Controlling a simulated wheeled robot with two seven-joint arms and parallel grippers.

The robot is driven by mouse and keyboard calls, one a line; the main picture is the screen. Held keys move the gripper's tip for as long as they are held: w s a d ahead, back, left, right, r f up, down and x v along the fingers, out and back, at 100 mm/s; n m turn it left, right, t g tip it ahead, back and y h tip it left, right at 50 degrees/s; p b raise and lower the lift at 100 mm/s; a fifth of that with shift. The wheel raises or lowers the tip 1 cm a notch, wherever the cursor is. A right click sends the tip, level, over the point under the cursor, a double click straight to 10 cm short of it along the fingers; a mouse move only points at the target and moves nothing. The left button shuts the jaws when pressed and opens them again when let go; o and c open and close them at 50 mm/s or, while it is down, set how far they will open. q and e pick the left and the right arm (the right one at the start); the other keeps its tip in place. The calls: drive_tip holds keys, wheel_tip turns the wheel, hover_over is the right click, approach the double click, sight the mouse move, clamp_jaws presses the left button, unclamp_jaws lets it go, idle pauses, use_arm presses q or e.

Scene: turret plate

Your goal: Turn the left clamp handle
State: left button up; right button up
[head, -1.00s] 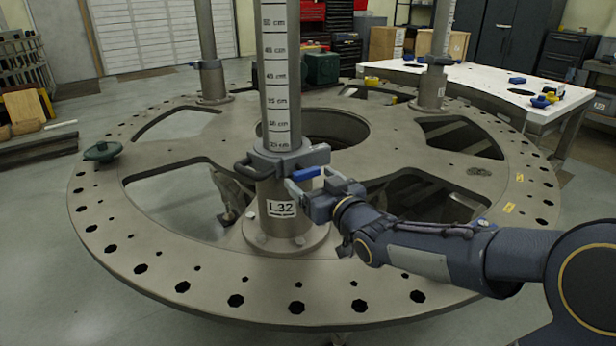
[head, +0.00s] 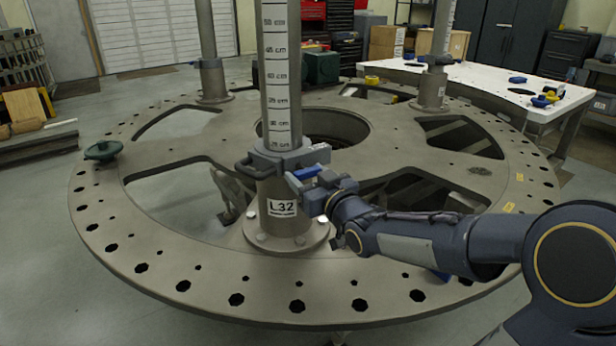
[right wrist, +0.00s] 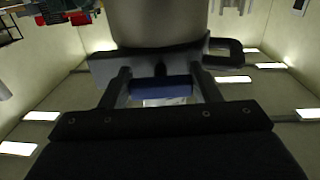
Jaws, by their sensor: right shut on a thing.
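A grey clamp (head: 268,161) sits around the front post (head: 281,75), above the flange of the turret plate (head: 180,262). A dark loop handle (head: 245,167) sticks out on the clamp's left side. A blue handle (head: 312,169) is on its right front side. My right gripper (head: 306,177) is shut on the blue handle. In the right wrist view the blue handle (right wrist: 162,90) lies between the two fingers, below the clamp body (right wrist: 160,68). The fingers partly hide the handle in the head view. My left gripper is not in view.
Two more posts with clamps (head: 211,64) (head: 440,60) stand at the back of the plate. A white table (head: 480,85) with blue and yellow parts is at back right. The plate has large openings.

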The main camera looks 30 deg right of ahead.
drive_tip(key=shift+f+b, duration=0.15)
drive_tip(key=shift+b, duration=0.3)
drive_tip(key=n+b, duration=0.6)
drive_tip(key=b, duration=0.2)
drive_tip(key=shift+d+n, duration=0.15)
drive_tip(key=shift+n, duration=0.15)
drive_tip(key=shift+n+b, duration=0.7)
drive_tip(key=shift+n, duration=0.3)
drive_tip(key=n, duration=0.1)
drive_tip(key=n+b, duration=0.1)
drive_tip(key=n, duration=0.1)
drive_tip(key=n+b, duration=0.1)
drive_tip(key=shift+d+r, duration=0.15)
drive_tip(key=shift+r, duration=0.1)
drive_tip(key=n+b, duration=0.1)
drive_tip(key=n, duration=0.4)
drive_tip(key=shift+r, duration=0.15)
drive_tip(key=shift+n, duration=0.3)
drive_tip(key=o, duration=1)
drive_tip(key=shift+c, duration=0.2)
